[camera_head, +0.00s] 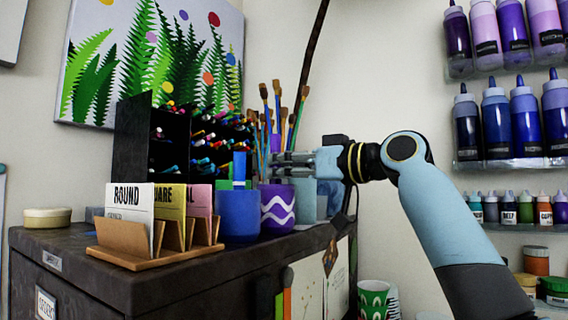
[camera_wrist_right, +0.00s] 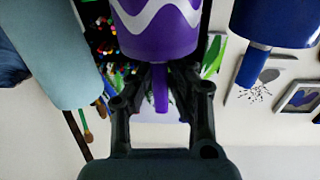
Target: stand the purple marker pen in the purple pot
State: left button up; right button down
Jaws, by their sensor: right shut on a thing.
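The purple pot (camera_head: 277,208) with a white zigzag stands near the right edge of the dark cabinet top. It also shows upside down at the top of the right wrist view (camera_wrist_right: 157,35). My right gripper (camera_head: 279,162) is just above the pot's rim, shut on the purple marker pen (camera_head: 275,143). In the right wrist view the pen (camera_wrist_right: 160,90) is between the fingers, lined up with the pot's rim. Its lower end is hidden by the pot, and I cannot tell how deep it sits. My left gripper is not in view.
A blue pot (camera_head: 238,215) with blue pens stands left of the purple pot, and a pale blue pot (camera_head: 304,198) stands right of it. Brushes and a black marker rack (camera_head: 135,150) are behind. A wooden card holder (camera_head: 150,258) is in front at left.

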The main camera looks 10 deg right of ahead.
jog(key=shift+f, duration=0.65)
jog(key=c, duration=1.2)
grip_release()
jog(key=shift+o, duration=0.3)
jog(key=shift+w+d+f, duration=0.1)
jog(key=shift+f, duration=0.1)
jog(key=v, duration=1.2)
jog(key=shift+r, duration=0.3)
